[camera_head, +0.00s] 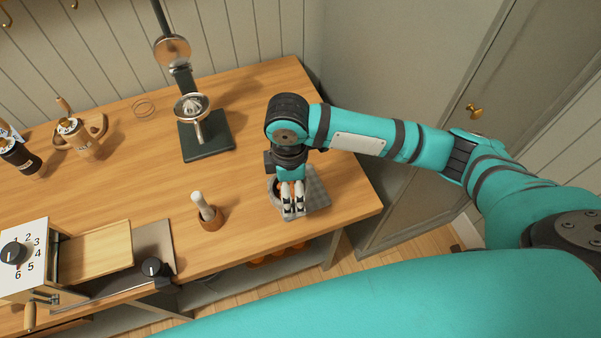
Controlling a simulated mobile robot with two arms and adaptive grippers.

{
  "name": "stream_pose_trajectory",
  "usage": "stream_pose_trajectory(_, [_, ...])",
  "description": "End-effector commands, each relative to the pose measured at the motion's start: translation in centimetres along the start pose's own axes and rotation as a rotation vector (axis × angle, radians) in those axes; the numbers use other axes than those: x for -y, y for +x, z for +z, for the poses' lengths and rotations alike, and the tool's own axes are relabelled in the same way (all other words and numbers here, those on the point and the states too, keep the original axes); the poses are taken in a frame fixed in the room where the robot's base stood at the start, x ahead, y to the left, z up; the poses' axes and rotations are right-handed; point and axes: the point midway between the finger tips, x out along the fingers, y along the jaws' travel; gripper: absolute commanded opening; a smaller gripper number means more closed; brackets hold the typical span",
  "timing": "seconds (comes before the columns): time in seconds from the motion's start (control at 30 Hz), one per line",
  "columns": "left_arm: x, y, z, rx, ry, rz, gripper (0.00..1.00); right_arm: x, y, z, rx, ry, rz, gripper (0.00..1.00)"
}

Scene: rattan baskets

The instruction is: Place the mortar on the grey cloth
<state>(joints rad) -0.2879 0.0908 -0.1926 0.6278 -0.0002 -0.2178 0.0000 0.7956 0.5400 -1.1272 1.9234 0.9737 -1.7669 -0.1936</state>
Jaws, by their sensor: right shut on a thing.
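The grey cloth (319,197) lies on the wooden table near its front right corner. A grey round bowl, which looks like the mortar (274,194), is at the cloth's left part, mostly hidden by my right gripper. My right gripper (293,210) points down there and is shut on the mortar's wall. I cannot tell whether the mortar touches the cloth or is just above it. My left gripper is not in view.
A white pestle in a wooden holder (210,219) stands left of the cloth. A citrus press (207,138) stands behind it. The table (240,100) is bare right of the press.

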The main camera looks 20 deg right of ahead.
Motion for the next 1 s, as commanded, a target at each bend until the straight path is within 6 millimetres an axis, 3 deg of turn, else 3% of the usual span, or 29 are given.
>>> stream_pose_trajectory(0.1, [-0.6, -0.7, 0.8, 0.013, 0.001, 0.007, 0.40, -2.6, -0.1, 1.3, 0.001, 0.004, 0.000, 0.26])
stream_pose_trajectory(0.3, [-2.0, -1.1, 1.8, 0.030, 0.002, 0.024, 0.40, -4.9, 0.2, 2.3, -0.002, 0.000, 0.001, 0.26])
stream_pose_trajectory(0.43, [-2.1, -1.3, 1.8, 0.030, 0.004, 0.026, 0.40, -5.2, 0.7, 2.5, -0.001, -0.001, -0.001, 0.26])
stream_pose_trajectory(0.7, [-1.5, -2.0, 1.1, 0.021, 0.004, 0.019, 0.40, -5.3, 3.7, 2.5, -0.001, -0.002, 0.001, 0.26])
stream_pose_trajectory(1.0, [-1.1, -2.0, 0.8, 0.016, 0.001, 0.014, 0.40, -5.3, 3.9, 2.5, -0.002, -0.002, 0.001, 0.26])
